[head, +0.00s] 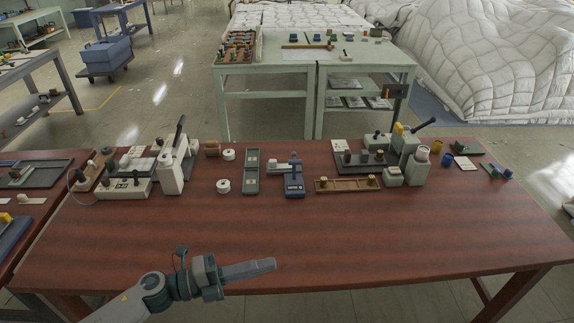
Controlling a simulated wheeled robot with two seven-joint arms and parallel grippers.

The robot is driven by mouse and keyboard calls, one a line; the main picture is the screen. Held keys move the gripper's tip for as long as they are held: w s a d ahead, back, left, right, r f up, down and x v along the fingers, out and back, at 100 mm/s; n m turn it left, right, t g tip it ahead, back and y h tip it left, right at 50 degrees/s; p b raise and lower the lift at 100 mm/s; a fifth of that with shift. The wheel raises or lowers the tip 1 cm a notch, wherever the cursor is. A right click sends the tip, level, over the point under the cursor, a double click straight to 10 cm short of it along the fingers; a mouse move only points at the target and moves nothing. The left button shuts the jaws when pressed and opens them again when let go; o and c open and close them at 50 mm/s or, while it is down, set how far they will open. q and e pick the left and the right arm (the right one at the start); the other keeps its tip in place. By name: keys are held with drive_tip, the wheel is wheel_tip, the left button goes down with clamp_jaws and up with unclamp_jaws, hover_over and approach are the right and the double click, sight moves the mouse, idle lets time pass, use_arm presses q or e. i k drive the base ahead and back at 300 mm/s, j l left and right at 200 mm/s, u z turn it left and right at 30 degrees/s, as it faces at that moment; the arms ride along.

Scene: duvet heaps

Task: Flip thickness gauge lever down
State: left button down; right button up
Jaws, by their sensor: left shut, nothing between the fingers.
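A small blue gauge-like device (294,188) stands upright near the middle of the brown table, with a pale arm to its left and a short post on top. A white device (172,172) at the left has a black lever (180,128) pointing up. A grey-green device (407,142) at the right has a black lever (424,124) slanting up to the right. I cannot tell for sure which is the thickness gauge. My left gripper (272,265) is shut and empty over the table's front part, apart from all devices. My right gripper is not in view.
A pale green table (265,80) and white duvet heaps (490,60) lie beyond.

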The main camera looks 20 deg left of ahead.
sight(293, 161)
drive_tip(key=i+j, duration=0.4)
drive_tip(key=i, duration=0.2)
drive_tip(key=i+j, duration=0.45)
drive_tip(key=i, duration=0.2)
